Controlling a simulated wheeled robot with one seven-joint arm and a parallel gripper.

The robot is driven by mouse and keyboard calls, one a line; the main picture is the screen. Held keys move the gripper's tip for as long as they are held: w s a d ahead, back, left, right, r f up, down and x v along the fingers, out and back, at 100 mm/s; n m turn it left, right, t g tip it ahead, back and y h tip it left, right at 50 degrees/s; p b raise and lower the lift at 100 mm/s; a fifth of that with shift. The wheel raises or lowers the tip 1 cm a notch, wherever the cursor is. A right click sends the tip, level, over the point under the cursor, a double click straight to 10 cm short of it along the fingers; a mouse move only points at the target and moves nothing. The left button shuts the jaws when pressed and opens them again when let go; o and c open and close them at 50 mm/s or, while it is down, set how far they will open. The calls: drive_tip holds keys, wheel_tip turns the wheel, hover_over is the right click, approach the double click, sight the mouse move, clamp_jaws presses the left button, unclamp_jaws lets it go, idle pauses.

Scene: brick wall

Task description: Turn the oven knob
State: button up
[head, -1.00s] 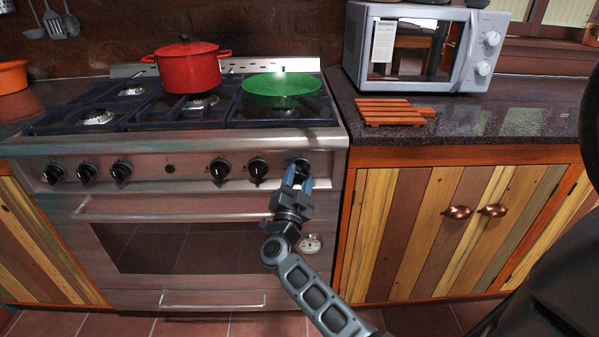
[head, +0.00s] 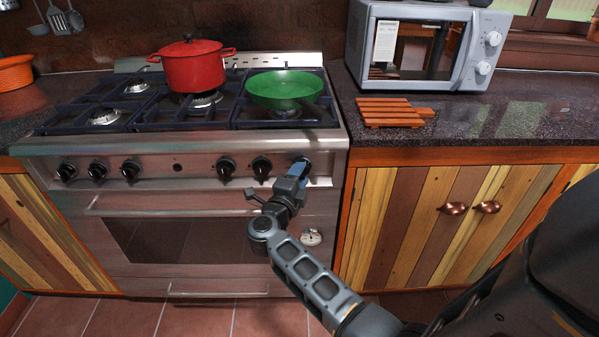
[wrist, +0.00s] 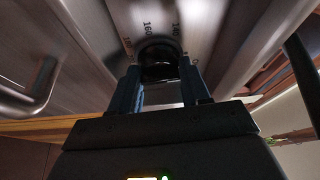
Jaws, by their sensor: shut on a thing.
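The stainless steel oven (head: 160,243) stands at left centre in the head view, with a row of black knobs along its front panel. My gripper (head: 300,172) is at the rightmost knob, its blue fingers seen side-on and largely hiding that knob. In the wrist view the dark round oven knob (wrist: 159,60) sits between the two fingertips of my gripper (wrist: 160,76), and the jaws are shut on it. Printed dial numbers, 160 among them, show on the panel around it. Whether both fingers touch evenly is too dark to tell.
A red pot (head: 192,68) and a green pan (head: 284,89) sit on the stovetop. A neighbouring knob (head: 262,167) is close to the left of my gripper. A microwave (head: 480,62) and a wooden rack (head: 390,112) are on the counter at right. The oven handle (head: 165,213) runs below the knobs.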

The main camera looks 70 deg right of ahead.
drive_tip(key=shift+m, duration=0.6)
drive_tip(key=o, duration=1.1)
drive_tip(key=shift+c, duration=0.2)
drive_tip(key=shift+f, duration=0.1)
